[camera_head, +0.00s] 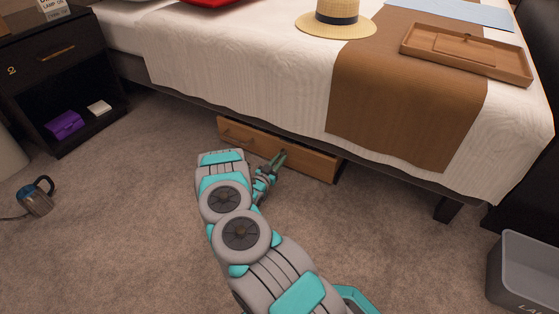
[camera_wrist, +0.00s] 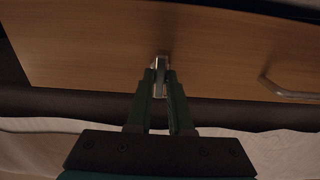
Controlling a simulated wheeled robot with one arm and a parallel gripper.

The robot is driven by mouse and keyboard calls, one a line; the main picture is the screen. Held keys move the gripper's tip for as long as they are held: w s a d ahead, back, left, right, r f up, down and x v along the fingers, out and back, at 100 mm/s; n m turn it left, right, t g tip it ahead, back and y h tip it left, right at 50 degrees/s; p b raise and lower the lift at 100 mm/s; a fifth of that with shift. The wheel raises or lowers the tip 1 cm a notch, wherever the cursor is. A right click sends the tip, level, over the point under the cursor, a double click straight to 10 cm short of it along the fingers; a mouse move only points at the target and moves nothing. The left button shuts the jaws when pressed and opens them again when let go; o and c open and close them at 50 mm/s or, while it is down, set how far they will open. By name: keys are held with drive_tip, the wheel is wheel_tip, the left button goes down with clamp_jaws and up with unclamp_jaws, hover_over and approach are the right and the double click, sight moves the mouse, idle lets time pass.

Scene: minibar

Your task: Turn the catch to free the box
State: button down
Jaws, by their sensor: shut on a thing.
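The wooden box (camera_head: 312,164) sits low under the edge of the bed, its front panel facing out. The panel also fills the upper part of the wrist view (camera_wrist: 90,45). A small metal catch (camera_wrist: 162,61) is on the panel in the wrist view. My gripper (camera_wrist: 160,76) has its two fingers close together on either side of the catch, shut on it. In the head view my gripper (camera_head: 278,159) is at the middle of the box front, and the catch is hidden there. A metal handle (camera_wrist: 289,91) is on the panel, to the right in the wrist view.
The bed (camera_head: 250,65) overhangs the box, with a bed leg (camera_head: 448,208) to its right. A dark nightstand (camera_head: 55,75) stands at left, a kettle (camera_head: 38,196) on the carpet, and a grey bin (camera_head: 525,270) at right.

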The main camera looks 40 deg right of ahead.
drive_tip(key=c, duration=0.8)
unclamp_jaws()
drive_tip(key=v, duration=0.8)
drive_tip(key=shift+p, duration=0.3)
drive_tip(key=shift+w, duration=0.1)
